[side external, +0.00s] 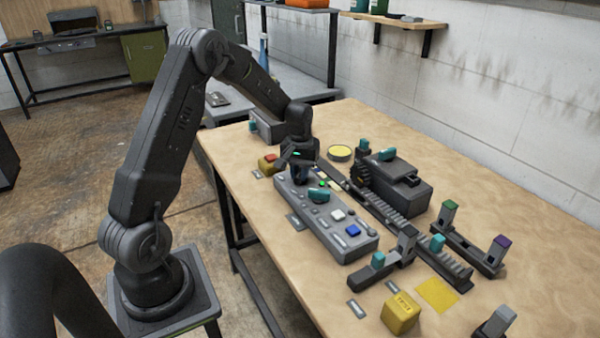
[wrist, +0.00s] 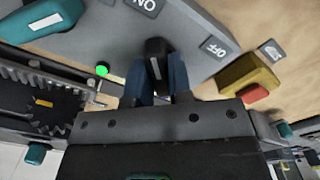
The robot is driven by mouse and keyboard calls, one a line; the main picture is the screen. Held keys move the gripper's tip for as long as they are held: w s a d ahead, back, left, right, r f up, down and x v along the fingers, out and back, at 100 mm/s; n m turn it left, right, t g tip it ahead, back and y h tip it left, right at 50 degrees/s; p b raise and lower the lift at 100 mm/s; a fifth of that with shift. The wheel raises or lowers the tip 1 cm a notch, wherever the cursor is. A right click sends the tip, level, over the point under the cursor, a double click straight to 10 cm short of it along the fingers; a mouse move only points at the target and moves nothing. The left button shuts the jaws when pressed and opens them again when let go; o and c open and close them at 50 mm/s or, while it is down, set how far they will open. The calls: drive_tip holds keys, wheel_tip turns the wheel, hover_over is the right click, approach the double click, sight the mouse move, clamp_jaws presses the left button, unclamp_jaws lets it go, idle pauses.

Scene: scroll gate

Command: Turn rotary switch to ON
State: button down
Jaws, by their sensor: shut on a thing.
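The rotary switch (wrist: 155,48) is a black knob with a small pale mark, on the grey control panel (side external: 345,246). In the wrist view, the ON label (wrist: 146,6) lies above it and the OFF label (wrist: 214,46) to its right. My gripper (side external: 299,178) is over the far end of the panel and hides the knob in the side view. In the wrist view, my gripper's (wrist: 158,74) dark blue fingers are on either side of the knob, shut on it. Which label the knob points to is not clear.
A lit green lamp (wrist: 101,71) is left of the knob. A teal handle (side external: 319,195) rises from the panel nearby. A yellow box with a red button (side external: 270,158) stands beside the panel's far end. A toothed rack (side external: 385,212) runs along its right side.

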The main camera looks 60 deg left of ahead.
drive_tip(key=shift+n, duration=0.3)
idle(0.4)
drive_tip(key=c, duration=1)
unclamp_jaws()
drive_tip(key=shift+c, duration=0.2)
wheel_tip(320, 180, up, 14)
